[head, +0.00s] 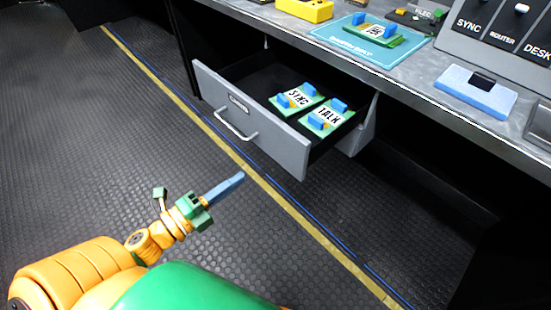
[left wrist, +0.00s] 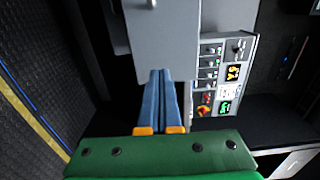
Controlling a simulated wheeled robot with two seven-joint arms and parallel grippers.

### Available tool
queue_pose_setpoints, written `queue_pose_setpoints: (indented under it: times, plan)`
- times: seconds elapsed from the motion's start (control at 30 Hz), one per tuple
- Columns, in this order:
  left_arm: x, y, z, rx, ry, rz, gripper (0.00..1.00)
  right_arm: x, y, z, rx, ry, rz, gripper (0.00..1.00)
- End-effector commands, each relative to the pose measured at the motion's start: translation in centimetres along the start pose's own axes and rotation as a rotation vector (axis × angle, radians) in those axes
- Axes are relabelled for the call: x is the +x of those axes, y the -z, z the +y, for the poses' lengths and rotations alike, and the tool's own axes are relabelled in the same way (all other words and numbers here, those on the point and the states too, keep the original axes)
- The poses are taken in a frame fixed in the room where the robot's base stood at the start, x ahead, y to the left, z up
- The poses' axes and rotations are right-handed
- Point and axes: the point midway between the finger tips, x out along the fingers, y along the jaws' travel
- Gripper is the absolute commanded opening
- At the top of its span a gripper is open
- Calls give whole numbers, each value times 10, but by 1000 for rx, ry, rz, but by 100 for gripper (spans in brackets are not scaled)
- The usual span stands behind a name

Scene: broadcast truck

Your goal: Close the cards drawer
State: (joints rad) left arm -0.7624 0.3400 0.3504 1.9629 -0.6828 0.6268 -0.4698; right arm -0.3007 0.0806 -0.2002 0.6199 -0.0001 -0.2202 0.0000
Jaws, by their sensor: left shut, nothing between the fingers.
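The cards drawer (head: 250,123) stands pulled out below the worktop in the head view, with a grey front, a label plate and a pale bar handle (head: 237,125). Two green cards with blue grips lie inside, a SYNC card (head: 297,99) and a TALK card (head: 327,116). My left gripper (head: 241,176) is shut and empty, over the floor in front of the drawer front and apart from it. In the left wrist view its blue fingers (left wrist: 161,74) lie together, pointing at a grey panel (left wrist: 168,45) that looks like the drawer front. My right gripper is not in view.
The worktop (head: 400,77) above the drawer holds a teal mat (head: 330,36) with a green card, a yellow box (head: 305,10) and a button panel (head: 495,35). The dark ribbed floor (head: 110,150) before the drawer is clear, crossed by a yellow stripe.

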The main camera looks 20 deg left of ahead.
Motion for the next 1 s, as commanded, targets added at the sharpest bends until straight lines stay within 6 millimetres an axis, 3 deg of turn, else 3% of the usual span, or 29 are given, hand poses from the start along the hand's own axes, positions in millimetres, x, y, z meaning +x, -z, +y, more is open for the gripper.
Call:
queue_pose_setpoints:
  times: [0.3,0.5,1.0]
  plan:
    - [70,-1,-3,0,3,-1,0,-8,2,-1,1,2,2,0]
    - [98,-1,-1,-5,1,-3,0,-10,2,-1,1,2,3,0]
    - [106,-1,0,-5,-1,-3,0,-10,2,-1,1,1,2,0]
